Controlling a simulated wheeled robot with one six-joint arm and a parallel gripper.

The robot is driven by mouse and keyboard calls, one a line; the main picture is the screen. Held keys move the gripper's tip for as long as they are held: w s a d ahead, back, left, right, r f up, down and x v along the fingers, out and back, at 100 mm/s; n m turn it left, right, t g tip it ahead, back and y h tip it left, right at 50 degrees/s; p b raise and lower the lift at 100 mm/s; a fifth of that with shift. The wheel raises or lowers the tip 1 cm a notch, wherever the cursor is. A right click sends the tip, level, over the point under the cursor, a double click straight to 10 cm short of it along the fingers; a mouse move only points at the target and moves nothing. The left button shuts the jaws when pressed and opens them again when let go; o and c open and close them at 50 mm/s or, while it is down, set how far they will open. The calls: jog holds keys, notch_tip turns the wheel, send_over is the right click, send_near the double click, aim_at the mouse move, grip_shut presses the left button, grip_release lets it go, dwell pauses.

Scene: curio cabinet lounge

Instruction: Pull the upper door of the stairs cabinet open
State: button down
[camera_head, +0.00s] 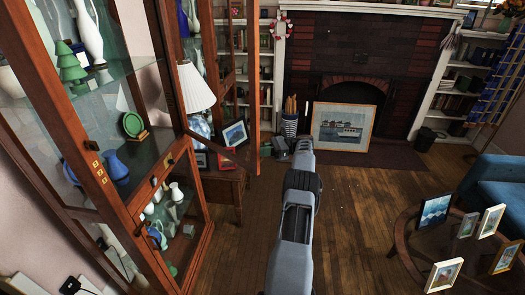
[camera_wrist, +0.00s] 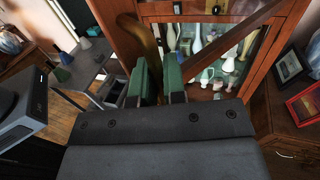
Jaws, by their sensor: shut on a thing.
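The wooden cabinet (camera_head: 160,190) with glass panels stands at the left in the head view. Its upper door (camera_head: 254,80), a wooden frame with glass, stands swung outward from the cabinet, its lower rail slanting over the side table. My gripper (camera_head: 280,148) is beside the door's free edge. In the wrist view, its green-padded fingers (camera_wrist: 158,76) are shut around a curved brass-brown bar (camera_wrist: 154,38), apparently the door's handle. The exact contact is partly hidden by the fingers. The lower cabinet section (camera_wrist: 222,62) shows behind glass with pale vases.
Glass shelves hold vases and a green plate (camera_head: 132,124). A side table (camera_head: 222,184) with a lamp (camera_head: 196,88) and frames stands behind the door. A round table (camera_head: 405,235) and blue sofa (camera_head: 495,185) are at right. Open wooden floor (camera_head: 350,210) lies between.

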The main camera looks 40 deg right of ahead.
jog(key=c, duration=1.2)
grip_release()
jog(key=shift+a, duration=0.1)
